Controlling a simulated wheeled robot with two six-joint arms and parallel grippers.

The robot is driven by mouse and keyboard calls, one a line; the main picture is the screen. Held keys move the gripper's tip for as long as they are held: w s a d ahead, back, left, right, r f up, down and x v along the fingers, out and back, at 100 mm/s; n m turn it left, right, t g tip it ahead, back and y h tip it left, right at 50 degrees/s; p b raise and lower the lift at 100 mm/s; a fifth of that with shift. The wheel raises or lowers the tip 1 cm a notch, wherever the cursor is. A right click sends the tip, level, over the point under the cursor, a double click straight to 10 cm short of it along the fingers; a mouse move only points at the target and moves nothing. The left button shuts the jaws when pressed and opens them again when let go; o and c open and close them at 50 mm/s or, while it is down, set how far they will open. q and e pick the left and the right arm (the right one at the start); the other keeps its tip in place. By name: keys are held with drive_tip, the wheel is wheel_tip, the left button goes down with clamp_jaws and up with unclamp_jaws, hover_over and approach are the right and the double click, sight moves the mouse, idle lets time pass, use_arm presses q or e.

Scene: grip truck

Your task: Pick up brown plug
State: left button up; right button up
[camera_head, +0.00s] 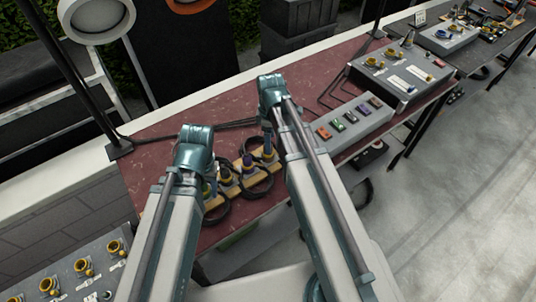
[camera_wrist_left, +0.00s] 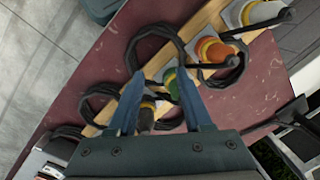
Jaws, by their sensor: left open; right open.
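Several plugs with black cables stand in a row on a wooden strip (camera_wrist_left: 202,30) on the maroon table. In the left wrist view, a dark plug (camera_wrist_left: 147,116), perhaps the brown one, is between the fingers of my open left gripper (camera_wrist_left: 158,86), near its base. A green plug (camera_wrist_left: 174,82) is beside the right fingertip. My right gripper (camera_head: 268,132) is at the strip's far end, partly hidden.
A grey box (camera_head: 345,128) with several coloured sockets stands right of my right arm. A larger grey panel (camera_head: 400,78) is behind it. Another panel (camera_head: 85,272) with yellow connectors is at lower left. Loose black cables lie around the strip.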

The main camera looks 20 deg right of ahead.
use_arm(q)
wheel_tip(320, 180, down, 4)
drive_tip(key=b, duration=0.3)
drive_tip(key=shift+r, duration=0.15)
use_arm(e)
drive_tip(key=f, duration=0.3)
drive_tip(key=shift+w+a+f, duration=0.25)
drive_tip(key=shift+w+f, duration=0.15)
use_arm(q)
drive_tip(key=shift+f+b, duration=0.5)
drive_tip(key=shift+b, duration=0.1)
use_arm(e)
drive_tip(key=shift+f, duration=0.5)
use_arm(q)
drive_tip(key=shift+r, duration=0.1)
use_arm(e)
drive_tip(key=shift+r, duration=0.1)
drive_tip(key=shift+c, duration=0.2)
clamp_jaws()
